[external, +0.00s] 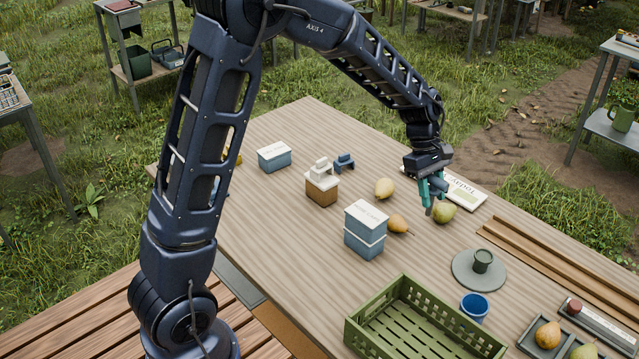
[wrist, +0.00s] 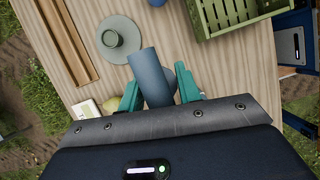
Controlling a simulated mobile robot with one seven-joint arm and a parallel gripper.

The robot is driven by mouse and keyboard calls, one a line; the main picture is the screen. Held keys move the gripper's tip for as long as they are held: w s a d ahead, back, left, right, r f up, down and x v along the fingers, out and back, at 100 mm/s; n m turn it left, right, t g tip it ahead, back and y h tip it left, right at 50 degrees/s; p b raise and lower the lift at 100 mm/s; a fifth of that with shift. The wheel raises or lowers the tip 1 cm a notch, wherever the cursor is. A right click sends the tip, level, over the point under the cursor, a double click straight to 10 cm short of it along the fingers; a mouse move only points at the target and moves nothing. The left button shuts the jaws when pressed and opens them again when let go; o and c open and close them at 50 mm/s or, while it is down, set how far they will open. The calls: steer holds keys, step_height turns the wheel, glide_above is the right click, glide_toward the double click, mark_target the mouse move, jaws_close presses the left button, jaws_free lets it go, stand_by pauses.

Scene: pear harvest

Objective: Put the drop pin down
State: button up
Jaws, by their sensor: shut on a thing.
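My gripper (external: 432,190) hangs over the right part of the wooden table, its teal fingers shut on a blue-grey cylindrical piece, which I take to be the drop pin. In the wrist view the pin (wrist: 149,72) sticks out between the teal fingertips (wrist: 158,90), with a rounded part beside its shaft. I cannot tell whether that end touches the table.
A round grey plate (external: 465,276) with a dark green cup (external: 482,260), a blue cup (external: 473,306) and a green crate (external: 365,333) stand nearer the front. Stacked blue boxes (external: 364,240) and an orange pear (external: 400,224) lie left. Wooden rails (external: 540,262) run along the right edge.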

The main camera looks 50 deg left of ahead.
steer(key=shift+s+d+f, duration=0.1)
steer(key=shift+d+f, duration=0.05)
steer(key=shift+f, duration=0.25)
step_height(320, 180, down, 19)
steer(key=shift+f, duration=0.1)
steer(key=shift+f, duration=0.2)
steer(key=o, duration=1)
steer(key=shift+r, duration=0.1)
